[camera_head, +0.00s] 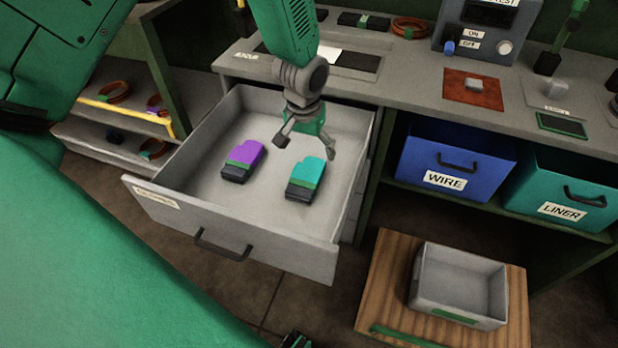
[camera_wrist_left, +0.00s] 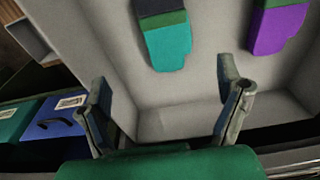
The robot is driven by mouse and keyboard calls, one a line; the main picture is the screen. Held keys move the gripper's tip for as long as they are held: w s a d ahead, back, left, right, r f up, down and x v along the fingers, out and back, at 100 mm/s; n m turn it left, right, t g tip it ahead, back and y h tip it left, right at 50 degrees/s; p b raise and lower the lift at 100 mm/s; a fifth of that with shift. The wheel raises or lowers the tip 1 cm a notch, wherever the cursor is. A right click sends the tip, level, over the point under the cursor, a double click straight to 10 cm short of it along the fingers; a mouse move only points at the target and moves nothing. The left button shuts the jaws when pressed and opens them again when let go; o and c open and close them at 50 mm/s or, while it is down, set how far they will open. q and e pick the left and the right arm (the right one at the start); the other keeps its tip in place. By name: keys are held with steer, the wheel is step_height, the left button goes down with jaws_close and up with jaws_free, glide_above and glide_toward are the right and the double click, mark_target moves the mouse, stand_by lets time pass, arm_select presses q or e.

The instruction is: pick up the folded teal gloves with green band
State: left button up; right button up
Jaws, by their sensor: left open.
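The folded teal gloves with a green band (camera_head: 306,175) lie flat in the open grey drawer (camera_head: 225,222), with a dark cuff at the near end. They also show at the top of the left wrist view (camera_wrist_left: 168,45). My left gripper (camera_head: 307,147) is open and empty above the drawer, just behind the teal gloves and apart from them. In the left wrist view its two fingers (camera_wrist_left: 165,110) are spread wide with nothing between them. My right gripper is not clearly in view; only a small dark part shows at the bottom edge.
Purple gloves with a green band (camera_head: 242,161) lie left of the teal ones. The drawer walls surround both. A blue WIRE bin (camera_head: 456,158) and a teal LINER bin (camera_head: 561,190) stand at right. A grey tray (camera_head: 460,285) sits on a wooden surface (camera_head: 385,285).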

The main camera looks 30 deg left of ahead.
mark_target(307, 175)
arm_select(q)
steer(key=f, duration=0.5)
steer(key=a+f+b, duration=0.1)
steer(key=f, duration=0.1)
steer(key=shift+w+f, duration=0.3)
steer(key=shift+w, duration=0.05)
steer(key=shift+w+d+f, duration=0.1)
steer(key=shift+d+f, duration=0.15)
steer(key=shift+f, duration=0.15)
steer(key=shift+f+b, duration=0.35)
steer(key=f, duration=0.2)
steer(key=a+f, duration=0.1)
steer(key=shift+w+f+b, duration=0.35)
steer(key=shift+f+b, duration=0.05)
steer(key=shift+a+f, duration=0.15)
steer(key=shift+f, duration=0.15)
steer(key=shift+r, duration=0.1)
steer(key=shift+c, duration=0.8)
steer(key=shift+d, duration=0.3)
steer(key=c, duration=1.1)
